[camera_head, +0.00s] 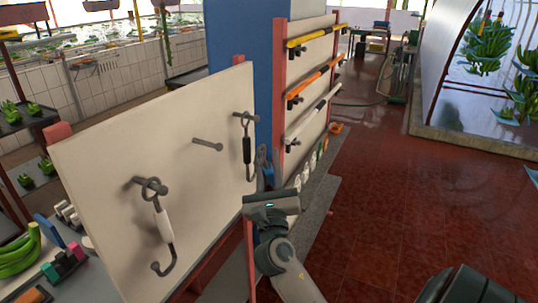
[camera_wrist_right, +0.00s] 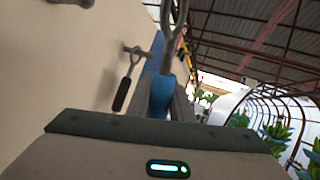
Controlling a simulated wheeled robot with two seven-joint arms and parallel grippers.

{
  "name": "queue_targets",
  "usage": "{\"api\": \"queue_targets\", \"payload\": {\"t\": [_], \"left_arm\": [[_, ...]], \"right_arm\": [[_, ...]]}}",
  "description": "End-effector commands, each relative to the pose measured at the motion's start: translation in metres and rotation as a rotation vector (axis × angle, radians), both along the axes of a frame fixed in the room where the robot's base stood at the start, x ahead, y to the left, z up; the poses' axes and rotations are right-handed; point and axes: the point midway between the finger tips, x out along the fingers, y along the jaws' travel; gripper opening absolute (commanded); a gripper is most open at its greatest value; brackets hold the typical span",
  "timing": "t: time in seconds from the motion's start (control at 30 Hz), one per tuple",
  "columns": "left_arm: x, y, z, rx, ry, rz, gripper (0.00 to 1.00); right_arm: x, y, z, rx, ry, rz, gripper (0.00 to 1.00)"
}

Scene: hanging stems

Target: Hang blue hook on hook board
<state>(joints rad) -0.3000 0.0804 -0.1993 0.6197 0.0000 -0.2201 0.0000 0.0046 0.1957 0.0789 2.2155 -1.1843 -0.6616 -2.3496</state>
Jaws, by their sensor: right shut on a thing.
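The cream hook board (camera_head: 100,165) stands at the left of the head view. A white-handled hook (camera_head: 163,226) hangs on its left peg and a black-handled hook (camera_head: 247,150) on its right peg. The middle peg (camera_head: 207,144) is bare. My right gripper (camera_head: 266,188) is at the board's right edge, shut on the blue hook (camera_head: 268,175). In the right wrist view the blue handle (camera_wrist_right: 162,96) stands upright between the fingers, its grey metal end upward. The black-handled hook (camera_wrist_right: 125,88) shows behind it. The blue hook's lower part is hidden. My left gripper is not in view.
A rack with orange and white bars (camera_head: 310,85) stands behind the board's right side. Green bananas (camera_head: 18,255) and small coloured blocks (camera_head: 65,262) lie at the lower left. The red tiled floor (camera_head: 420,200) at the right is mostly clear.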

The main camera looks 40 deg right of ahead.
Motion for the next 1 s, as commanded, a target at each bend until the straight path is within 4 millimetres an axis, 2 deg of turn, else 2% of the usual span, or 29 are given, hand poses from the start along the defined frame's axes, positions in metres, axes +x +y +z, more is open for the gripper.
{"api": "queue_targets", "payload": {"t": [0.57, 1.0], "left_arm": [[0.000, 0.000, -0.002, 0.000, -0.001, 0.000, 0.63], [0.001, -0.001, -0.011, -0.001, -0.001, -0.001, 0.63]], "right_arm": [[0.003, 0.001, -0.001, -0.001, -0.001, 0.000, 0.00], [0.023, 0.010, 0.000, 0.000, -0.003, 0.001, 0.00]]}}
